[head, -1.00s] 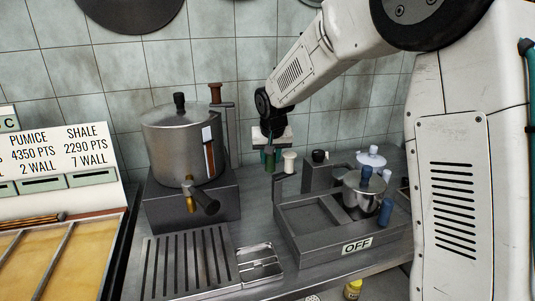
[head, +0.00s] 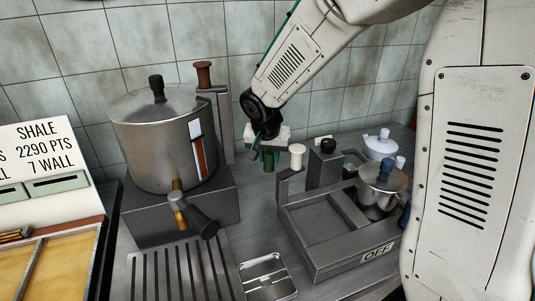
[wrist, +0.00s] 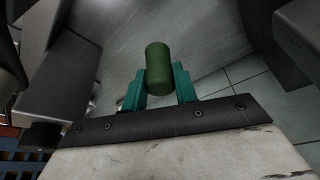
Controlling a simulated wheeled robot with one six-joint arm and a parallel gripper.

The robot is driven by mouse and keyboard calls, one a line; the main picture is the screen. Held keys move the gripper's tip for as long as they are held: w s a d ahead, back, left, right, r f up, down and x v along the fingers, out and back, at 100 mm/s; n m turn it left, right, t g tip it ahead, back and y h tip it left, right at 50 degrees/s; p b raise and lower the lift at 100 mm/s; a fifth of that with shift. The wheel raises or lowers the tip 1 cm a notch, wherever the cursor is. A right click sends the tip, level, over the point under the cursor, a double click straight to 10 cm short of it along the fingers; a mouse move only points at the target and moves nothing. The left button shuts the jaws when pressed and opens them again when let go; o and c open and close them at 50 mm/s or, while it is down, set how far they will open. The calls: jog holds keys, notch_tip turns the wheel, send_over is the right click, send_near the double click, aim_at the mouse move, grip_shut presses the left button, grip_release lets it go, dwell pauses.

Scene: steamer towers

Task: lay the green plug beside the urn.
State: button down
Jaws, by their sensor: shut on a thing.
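The green plug (wrist: 158,68) is a short dark-green cylinder. It sits between the two teal fingers of my gripper (wrist: 160,86) in the wrist view, and the fingers are shut on it. In the head view my gripper (head: 268,158) points down with the plug (head: 268,157) just right of the urn, near the back wall. The urn (head: 160,142) is a large steel pot with a black lid knob and a front tap, standing on a dark grey block. I cannot tell whether the plug touches the counter.
A grey tray station marked OFF (head: 340,240) with a steel pot (head: 381,190) and a white teapot (head: 381,145) is at right. A drip grille (head: 180,270) and a small steel tray (head: 267,277) lie in front.

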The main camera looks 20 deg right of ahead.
aim_at(269, 171)
jog(key=shift+d+r, duration=0.15)
jog(key=shift+r, duration=0.45)
jog(key=shift+f, duration=3.05)
jog(key=shift+f, duration=0.35)
jog(key=c, duration=1)
grip_release()
jog(key=shift+v, duration=3.85)
jog(key=shift+s, duration=0.1)
